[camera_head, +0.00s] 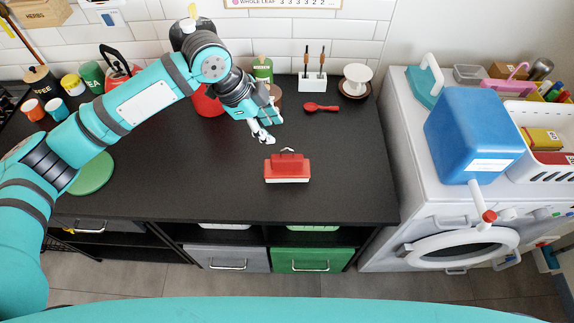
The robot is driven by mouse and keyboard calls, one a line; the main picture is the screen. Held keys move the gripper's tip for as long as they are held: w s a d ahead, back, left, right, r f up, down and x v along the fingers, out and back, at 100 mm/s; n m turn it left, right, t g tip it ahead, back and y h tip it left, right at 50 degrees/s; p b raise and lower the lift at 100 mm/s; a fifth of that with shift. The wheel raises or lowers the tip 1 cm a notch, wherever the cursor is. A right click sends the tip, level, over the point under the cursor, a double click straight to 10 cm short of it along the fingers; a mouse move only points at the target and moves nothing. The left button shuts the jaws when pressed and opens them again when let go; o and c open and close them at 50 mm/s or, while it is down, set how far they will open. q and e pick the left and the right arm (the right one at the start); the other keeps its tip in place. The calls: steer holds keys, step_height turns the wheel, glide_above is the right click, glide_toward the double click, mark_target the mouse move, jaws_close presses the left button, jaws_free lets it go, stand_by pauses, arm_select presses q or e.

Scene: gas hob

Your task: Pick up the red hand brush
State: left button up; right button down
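The red hand brush (287,168) lies on the dark countertop (220,190), right of centre. It has a raised red block on top, a pale strip along its near edge and a small light piece at its far edge. My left gripper (266,138) hangs above the counter, a little behind and left of the brush, pointing down toward it. It appears apart from the brush and holds nothing that I can see. Its fingers are small and close together here, so their opening is unclear. My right gripper is not in view.
A red spoon (321,107), a utensil stand (312,82) and a white dripper (356,80) stand behind. A green round mat (92,174) is at left. A washing machine (440,215) bearing a blue container (472,135) is at right. The counter around the brush is clear.

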mark_target(289, 149)
arm_select(q)
steer(key=p+x, duration=0.1)
steer(key=x, duration=0.5)
steer(key=shift+d+f, duration=0.2)
steer(key=shift+f, duration=0.05)
steer(key=p+x, duration=0.1)
steer(key=x, duration=0.3)
steer(key=shift+w+d+f+p, duration=0.15)
steer(key=shift+d+f+p, duration=0.1)
steer(key=shift+f+p, duration=0.15)
steer(key=shift+d+f, duration=0.1)
steer(key=shift+f, duration=0.15)
jaws_close()
